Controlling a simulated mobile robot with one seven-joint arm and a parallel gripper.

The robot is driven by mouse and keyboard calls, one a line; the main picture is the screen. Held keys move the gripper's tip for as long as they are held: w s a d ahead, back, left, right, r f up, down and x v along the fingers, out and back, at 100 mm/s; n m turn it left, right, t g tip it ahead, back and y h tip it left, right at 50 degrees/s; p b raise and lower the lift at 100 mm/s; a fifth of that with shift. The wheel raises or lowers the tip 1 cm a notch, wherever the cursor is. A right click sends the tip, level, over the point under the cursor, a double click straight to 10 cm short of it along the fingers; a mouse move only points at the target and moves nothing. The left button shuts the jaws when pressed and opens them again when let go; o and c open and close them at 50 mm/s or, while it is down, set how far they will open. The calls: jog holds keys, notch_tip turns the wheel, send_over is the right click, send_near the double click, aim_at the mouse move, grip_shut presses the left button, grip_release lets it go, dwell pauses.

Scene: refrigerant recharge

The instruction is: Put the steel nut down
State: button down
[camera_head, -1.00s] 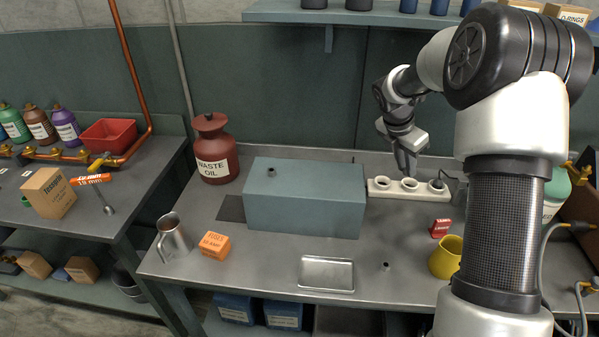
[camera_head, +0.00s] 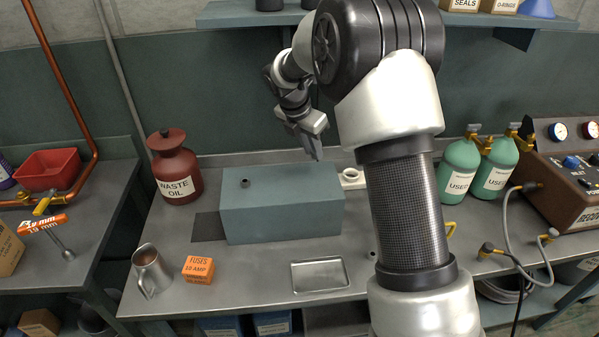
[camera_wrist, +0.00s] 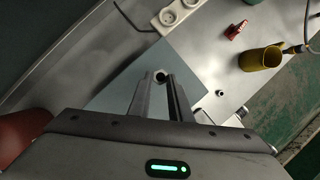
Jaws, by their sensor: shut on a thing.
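My gripper (camera_head: 316,157) is above the back right part of the blue-grey box (camera_head: 282,215). In the wrist view its fingers (camera_wrist: 160,82) are shut on a small ring-shaped piece, the steel nut (camera_wrist: 160,74), at the fingertips. The nut is too small to make out in the head view. The box top (camera_wrist: 118,100) lies below the fingers in the wrist view.
A shallow metal tray (camera_head: 320,275), an orange fuse box (camera_head: 198,268) and a metal jug (camera_head: 151,270) are along the bench front. A waste oil can (camera_head: 175,170) stands left of the box. A yellow mug (camera_wrist: 260,58) and white socket strip (camera_wrist: 178,12) are to the right.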

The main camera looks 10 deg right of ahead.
jog(key=shift+f, duration=3.2)
jog(key=shift+f, duration=0.1)
jog(key=c, duration=1.6)
grip_release()
jog(key=shift+f, duration=0.1)
